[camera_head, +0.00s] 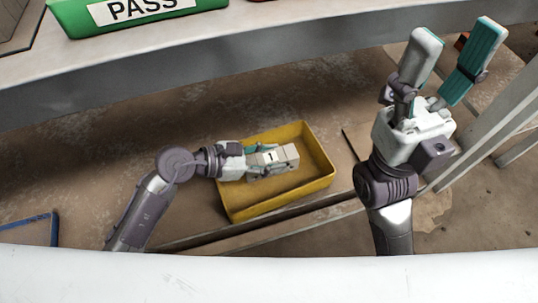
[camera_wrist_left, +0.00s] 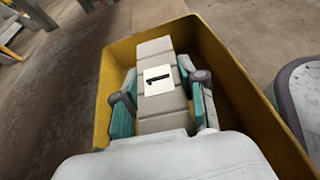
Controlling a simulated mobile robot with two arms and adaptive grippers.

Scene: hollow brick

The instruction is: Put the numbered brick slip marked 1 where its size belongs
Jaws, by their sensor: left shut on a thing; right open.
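The brick slip marked 1 (camera_wrist_left: 157,52) is a pale beige block with a white label reading 1. My left gripper (camera_wrist_left: 163,102) is shut on it, with a teal-padded finger on each side. In the head view the slip (camera_head: 288,153) and the left gripper (camera_head: 270,160) are over or inside a yellow tray (camera_head: 318,146); the exact height is hard to tell. The tray's walls (camera_wrist_left: 222,57) surround the slip in the left wrist view. My right gripper (camera_head: 452,58) is open and empty, raised at the upper right.
A green sign reading PASS (camera_head: 140,10) is on the light upper ledge (camera_head: 250,28). A blue-edged item (camera_head: 30,230) lies at the lower left. A grey post (camera_head: 490,125) stands at the right. The brown surface left of the tray is clear.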

